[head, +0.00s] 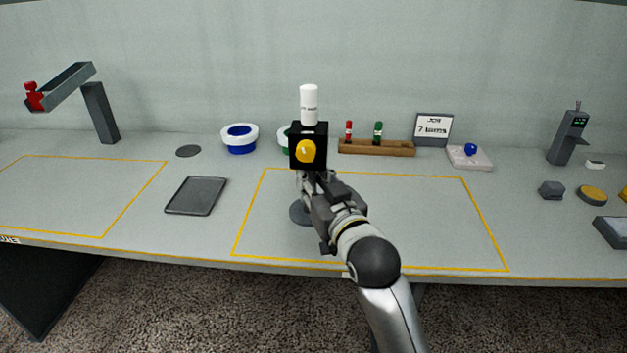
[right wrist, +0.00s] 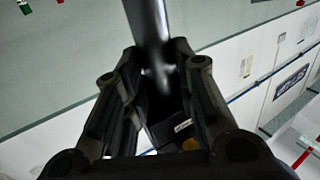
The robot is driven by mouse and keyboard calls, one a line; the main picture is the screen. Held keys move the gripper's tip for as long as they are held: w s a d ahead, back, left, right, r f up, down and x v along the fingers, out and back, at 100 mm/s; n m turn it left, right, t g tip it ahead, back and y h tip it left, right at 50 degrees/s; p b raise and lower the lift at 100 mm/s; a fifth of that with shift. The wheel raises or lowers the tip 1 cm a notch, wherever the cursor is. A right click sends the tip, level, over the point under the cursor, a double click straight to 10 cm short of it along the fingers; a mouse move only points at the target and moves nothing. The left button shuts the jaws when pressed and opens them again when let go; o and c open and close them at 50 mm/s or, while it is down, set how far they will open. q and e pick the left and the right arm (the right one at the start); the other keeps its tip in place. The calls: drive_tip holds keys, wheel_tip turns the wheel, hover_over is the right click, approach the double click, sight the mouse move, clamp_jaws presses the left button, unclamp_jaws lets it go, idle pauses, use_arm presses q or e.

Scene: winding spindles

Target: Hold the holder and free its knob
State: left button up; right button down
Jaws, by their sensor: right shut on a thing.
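The holder (head: 322,131) is a black block with a round yellow knob (head: 305,151) on its front, above a round grey base (head: 299,212). A white cylinder (head: 309,104) stands upright on top of it. My right gripper (head: 312,180) is just below the block, shut on the holder's stem. In the right wrist view the dark stem (right wrist: 148,22) runs between the fingers of my right gripper (right wrist: 155,68). Most of the stem is hidden by the gripper in the head view. My left gripper is not in view.
A blue-and-white ring (head: 239,139) and a partly hidden green one stand behind. A wooden rack (head: 376,148) holds red and green spindles. A dark tray (head: 196,196) lies left. The yellow-outlined area right of my arm is clear.

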sight(314, 180)
drive_tip(key=shift+w+f+b, duration=0.7)
drive_tip(key=shift+w+f, duration=0.5)
drive_tip(key=shift+w, duration=0.3)
drive_tip(key=shift+w+a+f+b, duration=0.15)
drive_tip(key=shift+w+f+b, duration=0.4)
drive_tip(key=shift+w+f, duration=0.35)
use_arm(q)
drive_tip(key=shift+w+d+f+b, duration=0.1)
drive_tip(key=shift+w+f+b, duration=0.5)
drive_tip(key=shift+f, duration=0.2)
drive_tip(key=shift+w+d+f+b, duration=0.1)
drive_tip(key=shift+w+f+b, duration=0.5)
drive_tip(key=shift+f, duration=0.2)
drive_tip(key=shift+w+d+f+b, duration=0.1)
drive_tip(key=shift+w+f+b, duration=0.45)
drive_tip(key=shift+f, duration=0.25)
use_arm(e)
drive_tip(key=w+f, duration=0.4)
drive_tip(key=w, duration=0.1)
drive_tip(key=shift+w+a, duration=0.25)
drive_tip(key=shift+w, duration=0.05)
drive_tip(key=shift+f, duration=0.55)
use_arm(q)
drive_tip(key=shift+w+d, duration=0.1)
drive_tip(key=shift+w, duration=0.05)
use_arm(e)
drive_tip(key=shift+f, duration=0.15)
